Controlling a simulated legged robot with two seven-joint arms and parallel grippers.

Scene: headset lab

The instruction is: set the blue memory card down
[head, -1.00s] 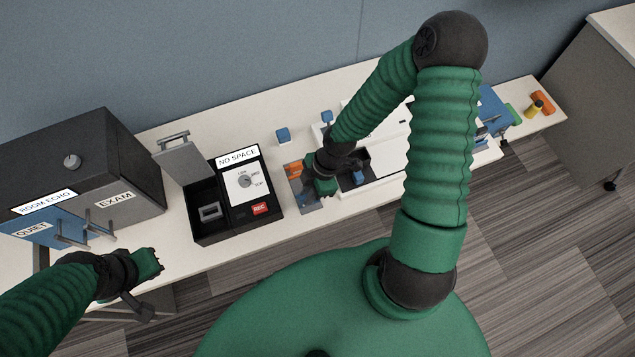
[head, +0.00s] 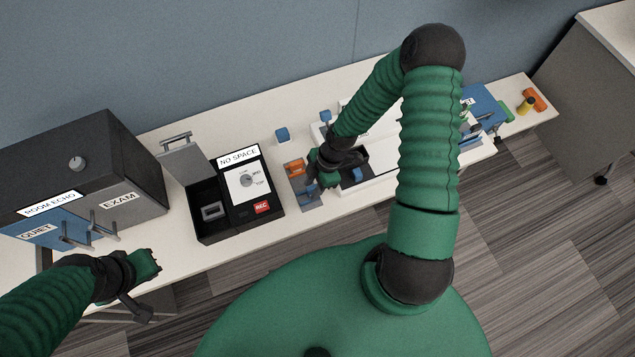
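My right gripper (head: 326,178) is low over the right end of a grey tray (head: 311,204), beside a dark compartment. Its fingers are small and partly hidden by my wrist, so I cannot tell whether it is open or shut or what it holds. Small blue pieces show nearby: a blue block (head: 282,135) on the table, another blue piece (head: 326,116) behind my wrist, and a blue piece (head: 357,174) in the dark compartment. I cannot tell which is the blue memory card. My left gripper (head: 154,264) is in front of the table's left part, away from these; its finger opening is unclear.
A black recorder box (head: 236,228) labelled "NO SPACE" stands with its lid raised left of the tray. An orange piece (head: 294,167) lies on the tray. A dark room-echo box (head: 90,150) fills the left end. Bare tabletop (head: 225,125) lies behind the recorder.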

